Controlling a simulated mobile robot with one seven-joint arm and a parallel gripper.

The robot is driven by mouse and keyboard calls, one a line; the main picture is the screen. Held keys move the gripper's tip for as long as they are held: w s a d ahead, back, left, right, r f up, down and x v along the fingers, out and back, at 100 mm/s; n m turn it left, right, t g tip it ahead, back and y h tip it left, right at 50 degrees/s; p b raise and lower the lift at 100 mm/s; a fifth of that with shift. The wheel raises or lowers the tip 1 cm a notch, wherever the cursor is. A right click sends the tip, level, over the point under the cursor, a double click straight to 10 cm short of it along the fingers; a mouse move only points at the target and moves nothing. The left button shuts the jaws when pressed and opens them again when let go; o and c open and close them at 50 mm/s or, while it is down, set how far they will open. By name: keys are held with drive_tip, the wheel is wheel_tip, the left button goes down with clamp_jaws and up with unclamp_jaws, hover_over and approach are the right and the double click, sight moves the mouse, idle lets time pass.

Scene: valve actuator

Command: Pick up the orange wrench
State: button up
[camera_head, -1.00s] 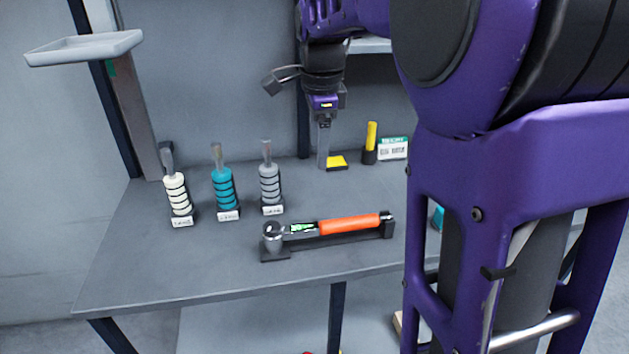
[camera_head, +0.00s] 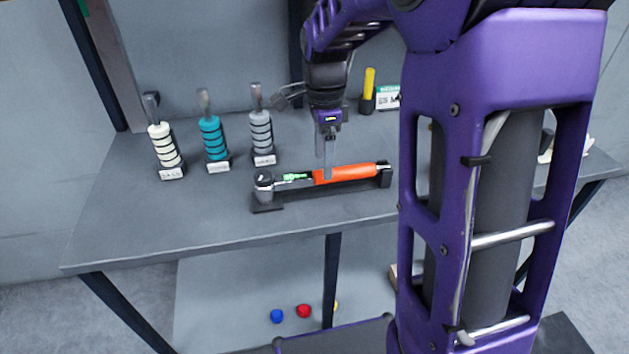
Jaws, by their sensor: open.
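The orange wrench (camera_head: 350,172) lies level in a black holder (camera_head: 266,206) on the grey table. Its silver ratchet head is at the left, a small green display is beside it, and its orange handle points right. The gripper is open and holds nothing. I cannot tell whether the fingers touch the handle or are above it.
A yellow-handled tool (camera_head: 369,82) and a label card (camera_head: 388,98) are behind. Blue (camera_head: 277,316) and red (camera_head: 304,311) pieces lie below. The front left table is clear.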

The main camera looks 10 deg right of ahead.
wheel_tip(320, 180, down, 5)
drive_tip(key=shift+s+f+b, duration=0.15)
drive_tip(key=shift+f+b, duration=0.05)
drive_tip(key=shift+b, duration=0.45)
clamp_jaws()
drive_tip(key=shift+r, duration=0.1)
